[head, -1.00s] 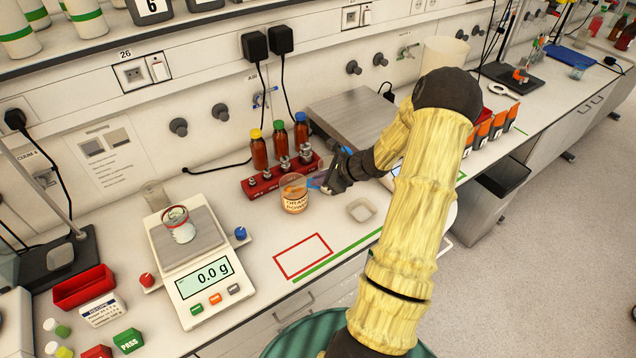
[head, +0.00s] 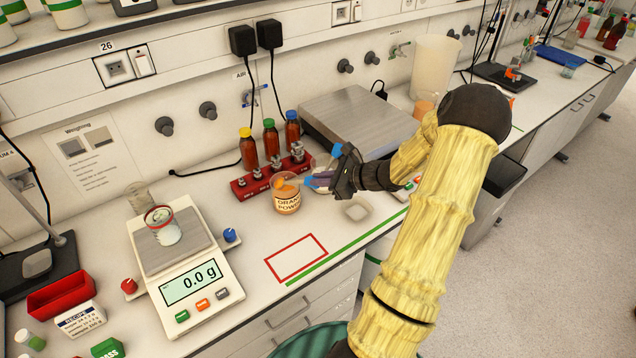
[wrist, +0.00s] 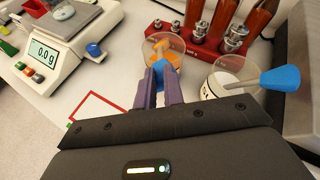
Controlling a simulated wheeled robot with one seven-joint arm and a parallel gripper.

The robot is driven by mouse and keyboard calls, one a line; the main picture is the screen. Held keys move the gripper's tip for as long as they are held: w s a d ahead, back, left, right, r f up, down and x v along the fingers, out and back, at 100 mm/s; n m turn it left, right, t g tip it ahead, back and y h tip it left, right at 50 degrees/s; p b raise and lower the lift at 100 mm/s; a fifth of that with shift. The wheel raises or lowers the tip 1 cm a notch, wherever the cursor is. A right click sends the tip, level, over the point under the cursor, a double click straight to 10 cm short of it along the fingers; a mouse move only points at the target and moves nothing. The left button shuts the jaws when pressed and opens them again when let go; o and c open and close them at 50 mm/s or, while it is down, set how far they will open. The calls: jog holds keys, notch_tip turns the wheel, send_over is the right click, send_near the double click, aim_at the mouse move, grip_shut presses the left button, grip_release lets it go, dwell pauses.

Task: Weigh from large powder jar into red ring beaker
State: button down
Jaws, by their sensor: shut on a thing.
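The orange powder jar (head: 288,205), clear with a label, stands on the bench right of the balance; it also shows in the wrist view (wrist: 152,42). My gripper (head: 318,181) is at its right side, shut on a blue-handled scoop (wrist: 161,72). Orange powder or the scoop's orange end shows at the jar mouth; I cannot tell how deep the scoop sits. The red ring beaker (head: 166,234) stands upright on the balance pan. The balance (head: 195,280) reads 0.0 g. A second jar (wrist: 213,84) with another blue-handled scoop (wrist: 281,78) stands right of my fingers.
A red rack (head: 252,187) holds metal weights, with brown bottles behind it. A glass beaker (head: 138,195) stands behind the balance. A shallow clear dish (head: 357,210) lies right of the jar. The red outlined rectangle (head: 296,258) on the bench is empty.

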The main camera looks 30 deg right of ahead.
jog(key=shift+s+d+r+t+y+b, duration=0.5)
jog(key=shift+s+t+y+b, duration=0.2)
jog(key=shift+t+b, duration=0.3)
jog(key=shift+s+d+r+t+y+b, duration=0.35)
jog(key=shift+s+r+t+y+b, duration=0.35)
jog(key=shift+t, duration=0.5)
jog(key=shift+w+f, duration=0.1)
jog(key=shift+f, duration=0.05)
